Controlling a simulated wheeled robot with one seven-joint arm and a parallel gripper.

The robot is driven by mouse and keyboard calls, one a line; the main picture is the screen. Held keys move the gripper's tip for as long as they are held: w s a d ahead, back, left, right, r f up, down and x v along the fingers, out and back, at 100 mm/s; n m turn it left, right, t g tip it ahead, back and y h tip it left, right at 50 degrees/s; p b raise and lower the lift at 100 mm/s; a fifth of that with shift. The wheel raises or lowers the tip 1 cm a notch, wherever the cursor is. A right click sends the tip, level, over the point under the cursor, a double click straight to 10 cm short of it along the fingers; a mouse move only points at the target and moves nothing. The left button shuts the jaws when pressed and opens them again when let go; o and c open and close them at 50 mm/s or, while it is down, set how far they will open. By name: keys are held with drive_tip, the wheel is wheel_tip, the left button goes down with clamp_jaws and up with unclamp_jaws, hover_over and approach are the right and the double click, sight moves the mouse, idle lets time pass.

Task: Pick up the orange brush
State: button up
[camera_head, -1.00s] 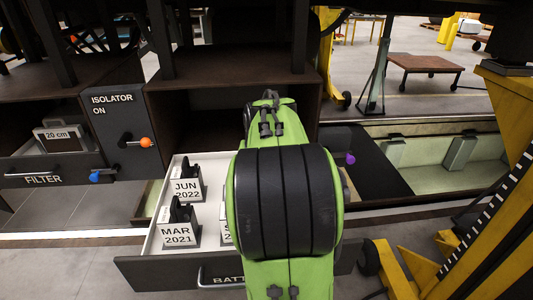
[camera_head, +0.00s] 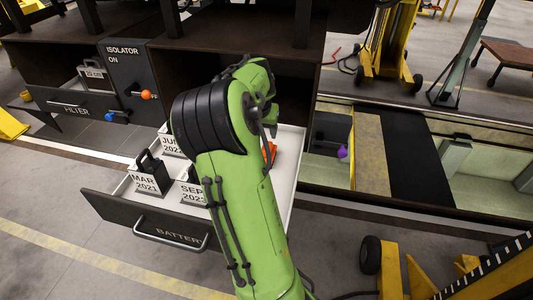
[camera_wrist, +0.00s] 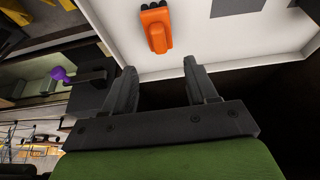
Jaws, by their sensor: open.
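The orange brush (camera_wrist: 156,28) lies on the white floor of the open battery drawer, near its edge in the wrist view. It has dark round parts at one end. In the head view only a sliver of the orange brush (camera_head: 271,152) shows beside my arm. My gripper (camera_wrist: 161,72) is open and empty, its two dark fingers pointing toward the brush with a gap left between. In the head view my green arm hides the gripper and part of the drawer (camera_head: 112,207).
Battery blocks marked MAR 2021 (camera_head: 148,178) and SEP (camera_head: 193,190) stand in the drawer. An isolator panel (camera_head: 127,80) with an orange knob is at left. A purple knob (camera_head: 342,152) is right of the drawer. A dark cabinet overhangs the drawer's back.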

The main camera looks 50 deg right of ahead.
hover_over(267, 146)
drive_tip(key=s+a, duration=0.2)
drive_tip(key=f, duration=0.5)
drive_tip(key=shift+w+a+f, duration=0.1)
drive_tip(key=shift+w, duration=0.1)
drive_tip(key=p+x, duration=0.1)
drive_tip(key=x, duration=0.3)
drive_tip(key=shift+w+f+p, duration=0.3)
drive_tip(key=shift+f+p, duration=0.05)
drive_tip(key=shift+w+d+f, duration=0.1)
drive_tip(key=shift+d+f, duration=0.2)
drive_tip(key=shift+f, duration=0.05)
drive_tip(key=shift+a, duration=0.15)
drive_tip(key=shift+c, duration=1)
clamp_jaws()
